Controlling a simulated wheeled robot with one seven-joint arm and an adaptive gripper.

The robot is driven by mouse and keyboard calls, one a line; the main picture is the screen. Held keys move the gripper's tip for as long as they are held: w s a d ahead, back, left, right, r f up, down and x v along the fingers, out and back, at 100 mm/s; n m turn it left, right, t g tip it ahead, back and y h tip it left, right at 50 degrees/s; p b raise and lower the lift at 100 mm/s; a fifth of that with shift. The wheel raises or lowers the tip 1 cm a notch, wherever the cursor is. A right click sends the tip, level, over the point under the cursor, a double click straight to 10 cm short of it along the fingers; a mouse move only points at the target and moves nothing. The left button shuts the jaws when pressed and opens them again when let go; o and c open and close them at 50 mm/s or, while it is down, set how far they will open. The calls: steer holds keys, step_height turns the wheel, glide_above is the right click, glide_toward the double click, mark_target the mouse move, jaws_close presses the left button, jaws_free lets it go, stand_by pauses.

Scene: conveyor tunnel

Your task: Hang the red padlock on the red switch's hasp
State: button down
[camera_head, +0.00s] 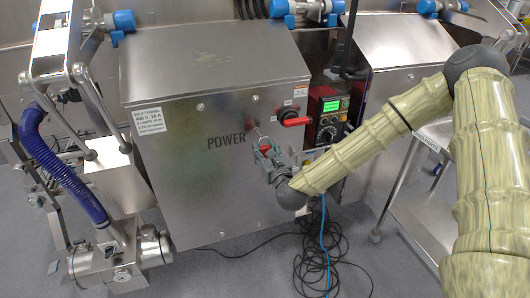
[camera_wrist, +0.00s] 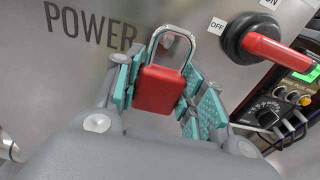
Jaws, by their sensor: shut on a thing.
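The red padlock (camera_wrist: 160,88) is held upright between the teal-padded fingers of my gripper (camera_wrist: 162,98), its silver shackle pointing up. In the head view a bit of the padlock (camera_head: 265,147) shows in my gripper (camera_head: 268,151), in front of the steel cabinet. The red switch (camera_head: 294,121) is right of and above the gripper. In the wrist view its red handle (camera_wrist: 275,50) points right from a black round base. A small metal piece, perhaps the hasp (camera_wrist: 168,41), shows inside the shackle loop. I cannot tell whether the shackle passes through it.
The steel cabinet (camera_head: 185,170) fills the space behind the gripper. A control panel with a green display (camera_head: 328,107) stands right of the switch. Loose black cables (camera_head: 320,262) lie on the floor. A steel cart (camera_head: 420,190) stands at the right.

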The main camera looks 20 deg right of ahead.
mark_target(257, 140)
steer(key=shift+w, duration=0.1)
stand_by(0.3)
steer(key=shift+w+a+b, duration=0.1)
steer(key=shift+w+b, duration=1)
steer(key=shift+w, duration=1.5)
steer(key=shift+f+b, duration=0.8)
steer(key=c, duration=0.8)
jaws_free()
steer(key=s, duration=1.2)
steer(key=shift+d+r, duration=0.3)
